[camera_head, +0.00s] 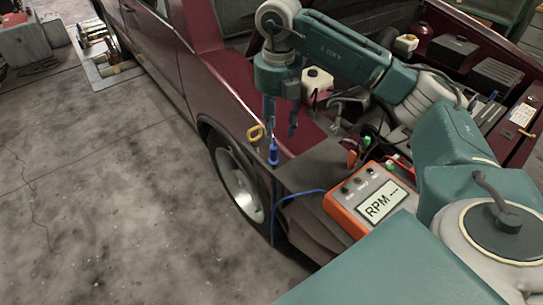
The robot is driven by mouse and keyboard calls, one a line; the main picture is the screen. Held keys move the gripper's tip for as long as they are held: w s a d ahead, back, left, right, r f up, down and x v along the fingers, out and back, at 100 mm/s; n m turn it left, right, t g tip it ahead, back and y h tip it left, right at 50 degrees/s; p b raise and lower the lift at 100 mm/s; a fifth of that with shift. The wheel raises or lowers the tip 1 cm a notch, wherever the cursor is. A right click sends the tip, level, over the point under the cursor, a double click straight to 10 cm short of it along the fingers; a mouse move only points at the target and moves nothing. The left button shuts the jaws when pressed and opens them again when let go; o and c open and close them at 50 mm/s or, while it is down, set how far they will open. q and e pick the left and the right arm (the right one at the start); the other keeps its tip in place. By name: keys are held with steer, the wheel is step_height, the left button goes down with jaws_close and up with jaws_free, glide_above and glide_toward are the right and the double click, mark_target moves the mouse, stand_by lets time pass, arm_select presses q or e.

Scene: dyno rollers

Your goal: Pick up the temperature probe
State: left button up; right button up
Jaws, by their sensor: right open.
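A blue probe-like piece (273,153), which looks like the temperature probe, shows at the edge of the red car's fender, above the front wheel. A blue cable (290,196) is near it and runs to the orange meter (360,203), whose screen reads "RPM ---". My right gripper (280,121) points down over the fender, open and with nothing seen between its fingers. Its fingertips appear just above the blue piece in the picture; I cannot tell the gap in depth. My left gripper is out of view.
The open engine bay, with a white bottle (317,83) and green and red clips (363,144), lies to the right. Rollers (100,50) stand at upper left. The concrete floor at left is mostly clear.

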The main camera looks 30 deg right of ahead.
mark_target(274, 146)
steer(key=shift+f, duration=1.2)
steer(key=f, duration=0.1)
steer(key=f+p, duration=0.1)
steer(key=f, duration=0.1)
steer(key=f+p, duration=0.1)
steer(key=shift+w+a+f, duration=0.2)
steer(key=shift+w+a, duration=0.05)
steer(key=shift+a, duration=0.05)
steer(key=shift+f, duration=0.25)
steer(key=shift+c, duration=1)
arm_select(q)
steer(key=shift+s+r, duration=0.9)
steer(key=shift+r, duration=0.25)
arm_select(e)
jaws_close()
